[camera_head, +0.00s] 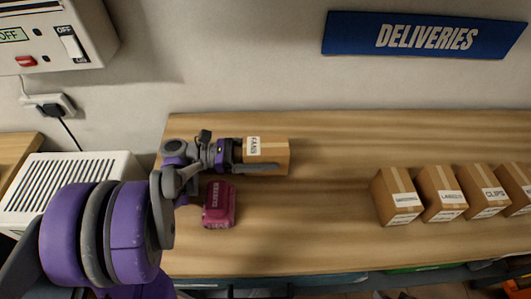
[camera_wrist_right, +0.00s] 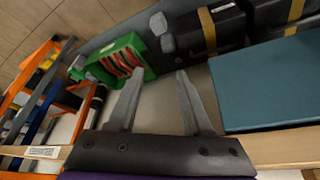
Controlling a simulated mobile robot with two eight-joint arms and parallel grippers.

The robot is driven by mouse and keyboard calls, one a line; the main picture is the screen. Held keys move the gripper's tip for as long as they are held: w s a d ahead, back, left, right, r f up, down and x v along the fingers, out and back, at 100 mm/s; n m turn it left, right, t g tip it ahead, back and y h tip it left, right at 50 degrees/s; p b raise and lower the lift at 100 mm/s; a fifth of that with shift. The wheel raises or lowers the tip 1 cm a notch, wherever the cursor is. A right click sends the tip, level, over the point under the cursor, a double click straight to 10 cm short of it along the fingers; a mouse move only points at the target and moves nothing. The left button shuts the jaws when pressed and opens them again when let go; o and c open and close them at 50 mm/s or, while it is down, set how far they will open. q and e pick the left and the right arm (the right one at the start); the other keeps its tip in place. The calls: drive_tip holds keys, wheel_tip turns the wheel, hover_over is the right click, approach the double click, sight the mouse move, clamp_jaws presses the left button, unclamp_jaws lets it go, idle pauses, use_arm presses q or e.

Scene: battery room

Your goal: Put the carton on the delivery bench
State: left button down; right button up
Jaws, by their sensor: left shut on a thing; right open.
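A brown carton (camera_head: 273,150) with a white label, its print too small to read surely, is in the jaws of my left gripper (camera_head: 256,158) in the head view. One grey finger runs along the carton's near side; the other finger is mostly hidden. The carton is over the left part of the wooden delivery bench (camera_head: 320,225), below the blue DELIVERIES sign (camera_head: 427,36). I cannot tell whether its underside touches the bench top. My right gripper (camera_wrist_right: 155,85) is open and empty in the right wrist view, away from the bench top.
A magenta battery-like block (camera_head: 219,205) lies on the bench just in front of the left gripper. Several labelled cartons (camera_head: 440,192) stand in a row at the right. The middle of the bench is clear. A green rack (camera_wrist_right: 118,62) and a dark case show in the right wrist view.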

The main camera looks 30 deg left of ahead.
use_arm(q)
drive_tip(key=shift+f, duration=0.15)
unclamp_jaws()
drive_tip(key=shift+r, duration=0.2)
drive_tip(key=v, duration=1.2)
drive_tip(key=shift+f, duration=0.1)
